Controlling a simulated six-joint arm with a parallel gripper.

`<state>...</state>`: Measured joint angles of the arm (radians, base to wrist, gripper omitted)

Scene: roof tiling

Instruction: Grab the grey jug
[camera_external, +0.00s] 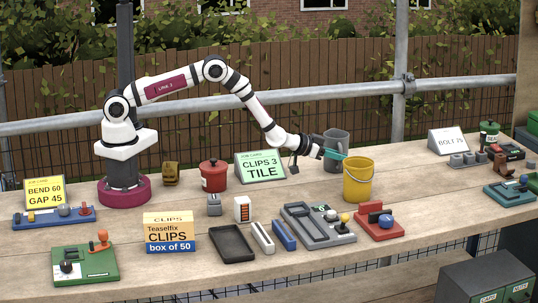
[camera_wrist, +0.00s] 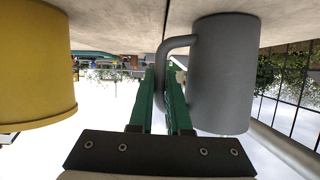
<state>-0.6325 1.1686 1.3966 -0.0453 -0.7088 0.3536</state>
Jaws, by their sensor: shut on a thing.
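The grey jug (camera_external: 338,143) stands upright toward the back edge of the bench, behind and left of the yellow bucket. In the wrist view, which is upside down, the jug (camera_wrist: 222,75) is on the right with its handle toward the middle. My gripper (camera_external: 334,154) reaches in from the left at the jug's side. Its green fingers (camera_wrist: 160,88) are shut on the jug's handle. The fingers hide part of the handle. I cannot tell whether the jug's base touches the bench.
The yellow bucket (camera_external: 358,182) stands close in front of the jug, and fills the left of the wrist view (camera_wrist: 35,65). A grey control panel (camera_external: 305,228) and a red-based device (camera_external: 379,221) lie nearer the front. A scaffold rail (camera_external: 300,94) runs behind.

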